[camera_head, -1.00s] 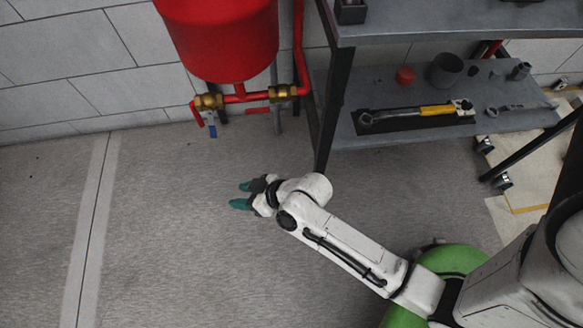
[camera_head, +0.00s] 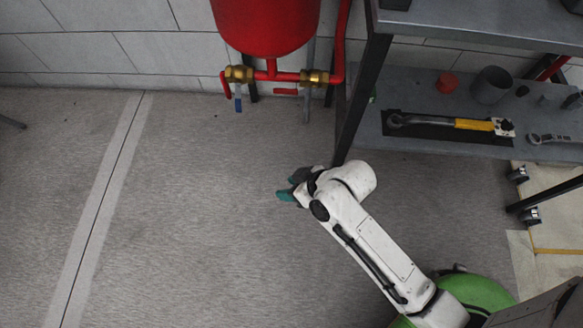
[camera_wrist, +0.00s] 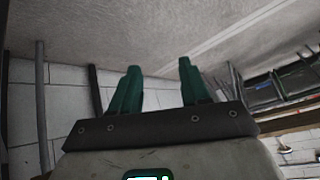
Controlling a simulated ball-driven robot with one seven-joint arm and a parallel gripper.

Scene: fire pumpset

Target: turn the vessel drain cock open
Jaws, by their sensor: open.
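A red vessel (camera_head: 266,25) hangs at the wall with red pipework below it. A brass valve (camera_head: 238,74) on the left has a blue lever (camera_head: 238,104) pointing down, beside a short red pipe bend. A brass valve (camera_head: 314,77) on the right has a red lever (camera_head: 285,91) lying level. The frames do not label which is the drain cock. My gripper (camera_head: 290,187) is open and empty, with teal fingers, lower in the picture than both valves and apart from them. In the wrist view the gripper (camera_wrist: 158,66) shows two spread fingers and no valve.
A grey shelf unit (camera_head: 350,95) stands right of the vessel, its front leg close to my gripper. Its lower shelf holds a yellow-handled wrench (camera_head: 450,122), a red cap (camera_head: 447,83) and a grey cup (camera_head: 491,85). The floor (camera_head: 190,190) to the left is clear.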

